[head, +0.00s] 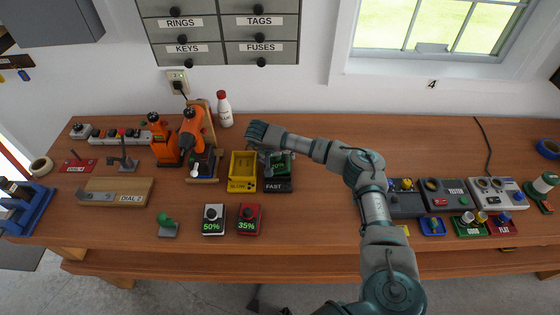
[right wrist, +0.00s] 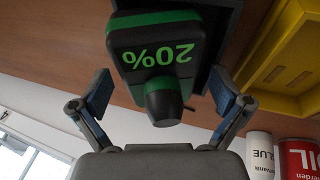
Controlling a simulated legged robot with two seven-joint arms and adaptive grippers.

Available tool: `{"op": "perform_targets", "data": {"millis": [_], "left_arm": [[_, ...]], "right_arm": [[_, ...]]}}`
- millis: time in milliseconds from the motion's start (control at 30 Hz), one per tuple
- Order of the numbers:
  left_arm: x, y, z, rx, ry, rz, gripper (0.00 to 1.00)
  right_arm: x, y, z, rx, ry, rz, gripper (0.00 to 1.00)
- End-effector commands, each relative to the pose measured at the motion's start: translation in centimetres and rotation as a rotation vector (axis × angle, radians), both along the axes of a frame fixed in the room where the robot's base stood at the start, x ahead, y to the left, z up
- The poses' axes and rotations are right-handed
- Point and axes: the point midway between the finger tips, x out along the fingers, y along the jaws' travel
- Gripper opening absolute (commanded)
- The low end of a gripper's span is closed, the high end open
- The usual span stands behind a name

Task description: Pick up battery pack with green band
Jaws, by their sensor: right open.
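The battery pack with the green band (head: 281,166) is dark, reads 20% and sits in the dark charger labelled FAST (head: 275,187), partly hidden by my gripper in the head view. In the right wrist view the pack (right wrist: 160,55) shows its green band, green 20% and dark round post between my fingers. My right gripper (head: 265,150) is open at the pack. In the right wrist view the fingers of my right gripper (right wrist: 161,85) stand on either side, with gaps visible. My left gripper is not in view.
The empty yellow SLOW charger (head: 242,172) stands just left of FAST. Packs reading 50% (head: 213,219) and 35% (head: 248,219) stand in front. An orange drill (head: 191,128) and a white glue bottle (head: 224,109) are behind left. Bench right of FAST is clear beneath my arm.

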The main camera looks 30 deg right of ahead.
Motion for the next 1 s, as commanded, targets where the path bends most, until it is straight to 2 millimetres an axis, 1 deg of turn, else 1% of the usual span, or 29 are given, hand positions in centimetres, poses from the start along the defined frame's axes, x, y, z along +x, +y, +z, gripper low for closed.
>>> {"op": "perform_targets", "data": {"millis": [133, 167, 200, 267, 300, 367, 400, 433, 467, 500, 767, 867, 1000], "left_arm": [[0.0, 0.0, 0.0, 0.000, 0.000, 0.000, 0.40], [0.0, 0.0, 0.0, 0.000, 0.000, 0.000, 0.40], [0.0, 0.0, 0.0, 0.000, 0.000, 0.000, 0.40], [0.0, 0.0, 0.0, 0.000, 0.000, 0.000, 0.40], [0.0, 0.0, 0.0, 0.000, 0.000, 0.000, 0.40], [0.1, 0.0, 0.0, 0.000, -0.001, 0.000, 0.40], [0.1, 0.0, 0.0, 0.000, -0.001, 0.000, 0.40], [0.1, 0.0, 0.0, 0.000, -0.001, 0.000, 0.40], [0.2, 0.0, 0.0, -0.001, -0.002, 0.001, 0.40], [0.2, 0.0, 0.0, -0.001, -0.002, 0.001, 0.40], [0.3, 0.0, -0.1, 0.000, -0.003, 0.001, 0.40], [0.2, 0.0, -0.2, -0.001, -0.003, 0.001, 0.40], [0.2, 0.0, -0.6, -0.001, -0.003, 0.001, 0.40]], "right_arm": [[0.0, 0.0, 0.0, 0.000, 0.000, 0.000, 1.00], [0.0, 0.0, 0.0, 0.000, 0.000, 0.000, 0.93], [0.0, 0.0, 0.0, 0.001, 0.001, 0.000, 0.82], [0.0, 0.0, 0.0, 0.000, 0.001, -0.001, 0.68], [0.0, 0.0, 0.0, 0.000, 0.001, -0.001, 0.57], [0.0, 0.0, -0.1, 0.000, 0.002, -0.001, 0.42], [0.0, 0.0, -0.1, 0.000, 0.002, -0.001, 0.33], [0.0, 0.0, -0.1, 0.000, 0.002, -0.001, 0.25], [0.0, 0.0, 0.0, 0.000, 0.001, -0.001, 0.21], [0.0, 0.0, 0.0, 0.000, 0.001, -0.001, 0.13], [0.0, 0.0, 0.2, 0.000, 0.002, -0.001, 0.13], [0.1, 0.0, 0.9, 0.001, 0.000, -0.001, 0.13], [0.1, 0.0, 2.7, 0.001, -0.004, -0.002, 0.13]]}}
